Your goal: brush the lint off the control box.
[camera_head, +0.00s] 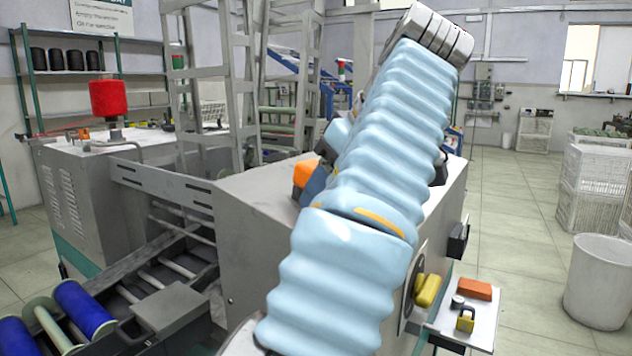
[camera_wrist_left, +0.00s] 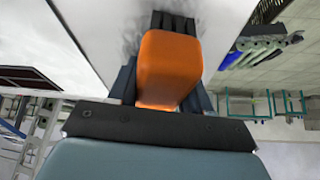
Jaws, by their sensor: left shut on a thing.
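A brush with an orange handle (camera_wrist_left: 168,65) and dark bristles fills the middle of the left wrist view. My left gripper (camera_wrist_left: 160,92) is shut on the handle, with a dark finger on each side. The bristle end is at the pale top of the control box (camera_wrist_left: 220,22); I cannot tell whether it touches. Grey smudged lint (camera_wrist_left: 124,42) lies on that top beside the bristles. In the head view the orange handle (camera_head: 304,173) shows behind my pale blue arm, over the grey box (camera_head: 255,215). My arm hides most of the box top. My right gripper is not in view.
A red yarn cone (camera_head: 109,98) stands on the machine at left. Blue bobbins (camera_head: 84,308) lie at lower left. A small shelf (camera_head: 478,318) with an orange block and a yellow padlock juts out at right. A white bin (camera_head: 598,282) stands on open floor.

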